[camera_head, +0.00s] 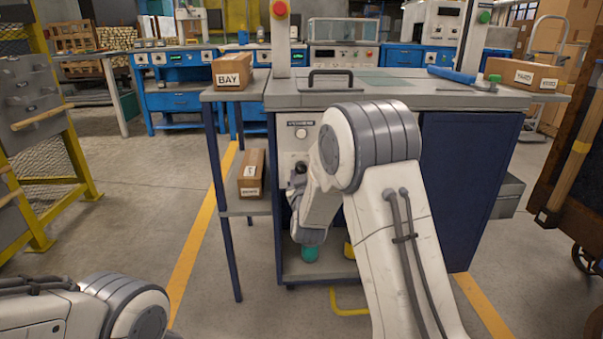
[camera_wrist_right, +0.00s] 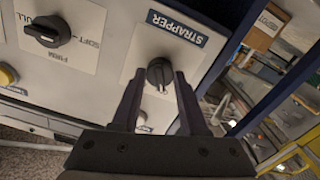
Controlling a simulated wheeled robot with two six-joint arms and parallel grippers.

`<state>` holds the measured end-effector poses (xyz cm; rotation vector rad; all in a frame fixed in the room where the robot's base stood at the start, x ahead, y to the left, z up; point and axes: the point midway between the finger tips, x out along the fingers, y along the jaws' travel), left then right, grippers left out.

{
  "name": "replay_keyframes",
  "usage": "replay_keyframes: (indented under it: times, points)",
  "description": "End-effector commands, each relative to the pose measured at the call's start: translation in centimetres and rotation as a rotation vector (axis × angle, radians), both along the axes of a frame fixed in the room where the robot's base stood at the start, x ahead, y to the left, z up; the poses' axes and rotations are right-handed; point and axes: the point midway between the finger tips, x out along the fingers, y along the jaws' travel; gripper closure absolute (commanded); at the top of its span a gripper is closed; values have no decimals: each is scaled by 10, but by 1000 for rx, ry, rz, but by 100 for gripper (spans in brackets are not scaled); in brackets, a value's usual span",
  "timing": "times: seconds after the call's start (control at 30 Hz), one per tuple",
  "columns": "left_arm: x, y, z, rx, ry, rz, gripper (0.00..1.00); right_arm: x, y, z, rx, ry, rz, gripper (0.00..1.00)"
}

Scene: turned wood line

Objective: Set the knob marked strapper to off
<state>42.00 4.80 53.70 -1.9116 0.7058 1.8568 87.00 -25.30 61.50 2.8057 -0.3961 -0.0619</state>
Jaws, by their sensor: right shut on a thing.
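The strapper knob (camera_wrist_right: 159,72) is a round black knob on a white plate in the right wrist view. A blue label (camera_wrist_right: 178,27) reading STRAPPER sits above it. My right gripper (camera_wrist_right: 160,77) has one dark finger on each side of the knob and is shut on it. A light mark on the knob points down, towards the gripper's palm. The position words around this knob are not readable; the fingers cover part of the plate. In the head view my right arm hides most of the panel front. My left gripper is out of view; only left arm links show at lower left.
The grey cabinet top (camera_head: 430,96) carries a black handle (camera_head: 330,78). A side shelf holds a BAY box (camera_head: 232,71). Open floor lies to the left.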

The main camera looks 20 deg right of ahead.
Motion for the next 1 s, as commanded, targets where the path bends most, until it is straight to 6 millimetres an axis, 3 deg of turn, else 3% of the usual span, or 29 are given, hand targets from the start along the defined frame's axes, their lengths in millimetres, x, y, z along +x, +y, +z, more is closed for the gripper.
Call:
replay_keyframes:
  times: [0.37, 0.4, 0.47, 0.8, 1.0]
  points:
    - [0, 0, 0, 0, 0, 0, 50, -1, 1, -2, -6, 6, 2, 100]
    - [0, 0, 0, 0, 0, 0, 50, -1, 1, -2, -6, 6, 2, 45]
    - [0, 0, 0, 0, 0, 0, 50, -1, 1, -2, -6, 5, 1, 26]
    - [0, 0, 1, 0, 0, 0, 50, -2, 1, 0, -4, 3, 1, 26]
    - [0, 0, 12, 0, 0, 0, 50, -26, 9, 2, -5, 6, 3, 26]
